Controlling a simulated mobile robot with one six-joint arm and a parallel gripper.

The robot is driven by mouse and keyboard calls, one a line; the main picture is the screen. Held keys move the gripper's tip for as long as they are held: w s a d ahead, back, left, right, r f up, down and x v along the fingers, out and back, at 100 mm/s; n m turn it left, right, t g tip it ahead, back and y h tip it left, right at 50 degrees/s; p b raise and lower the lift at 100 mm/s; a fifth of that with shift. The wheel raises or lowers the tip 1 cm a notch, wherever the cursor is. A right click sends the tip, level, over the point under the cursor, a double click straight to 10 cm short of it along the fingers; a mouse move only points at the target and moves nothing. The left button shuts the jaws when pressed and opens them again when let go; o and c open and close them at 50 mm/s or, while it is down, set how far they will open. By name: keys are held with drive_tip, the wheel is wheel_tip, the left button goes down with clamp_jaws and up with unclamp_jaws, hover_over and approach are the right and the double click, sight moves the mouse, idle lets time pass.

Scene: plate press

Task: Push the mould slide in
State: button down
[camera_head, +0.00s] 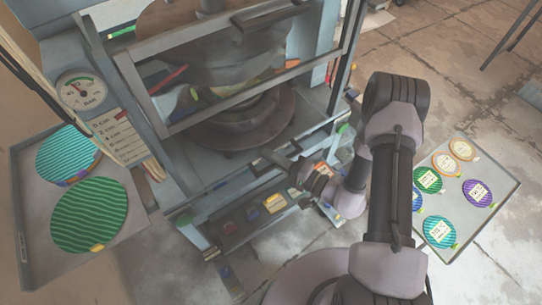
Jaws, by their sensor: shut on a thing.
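The press (150,90) stands at the upper middle, with a dark round lower platen (235,128) inside its open frame. The mould slide (258,168) shows as a grey edge along the press front, below the platen. My gripper (302,182) is at the right part of this front edge, shut on what looks like the slide's handle. The arm and gripper hide the grip itself, so the exact contact is hard to see. How far the slide stands out of the press cannot be told clearly.
A gauge (82,91) is at the left. A left tray (36,235) holds green and blue ridged discs. A right tray (470,218) holds several labelled discs.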

sight(262, 145)
drive_tip(key=shift+w, duration=0.1)
idle(0.5)
drive_tip(key=w+a, duration=0.1)
drive_tip(key=w+a+b, duration=0.1)
drive_tip(key=w, duration=0.1)
drive_tip(key=shift+w+a, duration=0.35)
drive_tip(key=shift+w, duration=0.1)
drive_tip(key=shift+r, duration=0.1)
drive_tip(key=c, duration=1.7)
unclamp_jaws()
drive_tip(key=shift+c, duration=0.2)
drive_tip(key=shift+w, duration=0.1)
